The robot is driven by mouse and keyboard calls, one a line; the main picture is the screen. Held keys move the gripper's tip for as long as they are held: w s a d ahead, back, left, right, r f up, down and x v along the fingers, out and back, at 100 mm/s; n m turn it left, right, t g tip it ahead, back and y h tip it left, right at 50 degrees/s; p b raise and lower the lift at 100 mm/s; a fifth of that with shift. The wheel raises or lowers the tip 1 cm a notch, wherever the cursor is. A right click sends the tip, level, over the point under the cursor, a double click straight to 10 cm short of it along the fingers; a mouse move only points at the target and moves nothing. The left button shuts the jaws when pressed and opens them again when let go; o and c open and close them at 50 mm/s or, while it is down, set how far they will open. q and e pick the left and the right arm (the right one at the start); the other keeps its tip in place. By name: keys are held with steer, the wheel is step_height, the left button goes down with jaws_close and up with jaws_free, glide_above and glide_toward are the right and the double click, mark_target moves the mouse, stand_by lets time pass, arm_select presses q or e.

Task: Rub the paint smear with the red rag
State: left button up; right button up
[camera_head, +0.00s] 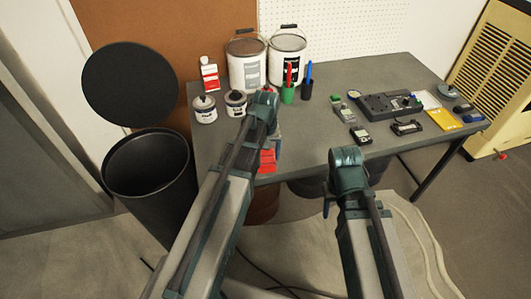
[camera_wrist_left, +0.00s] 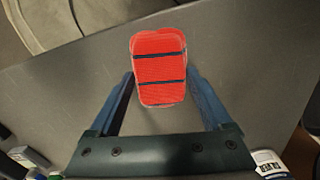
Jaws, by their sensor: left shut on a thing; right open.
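The red rag (camera_wrist_left: 160,68) is a folded red block with dark stripes, between the two blue fingers of my left gripper (camera_wrist_left: 161,82) in the left wrist view. The gripper is shut on it, over the grey table. In the head view the rag (camera_head: 267,161) shows at the table's front edge, partly behind my left arm; I cannot tell whether it touches the tabletop. I cannot make out a paint smear in either view; the rag and arm cover part of the table. My right gripper (camera_head: 329,204) is open, in front of the table edge and mostly hidden by its wrist.
The grey table (camera_head: 320,128) bears two paint buckets (camera_head: 266,62), small paint cans (camera_head: 204,110), a red-and-white bottle (camera_head: 209,74) and cups with pens (camera_head: 288,93). Electronic devices (camera_head: 385,105) lie at the right. A black bin (camera_head: 150,165) stands left. The tabletop's front middle is mostly clear.

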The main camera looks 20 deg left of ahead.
arm_select(q)
steer(key=shift+r+p, duration=2.9)
steer(key=shift+r, duration=0.05)
step_height(320, 180, up, 3)
steer(key=p, duration=0.3)
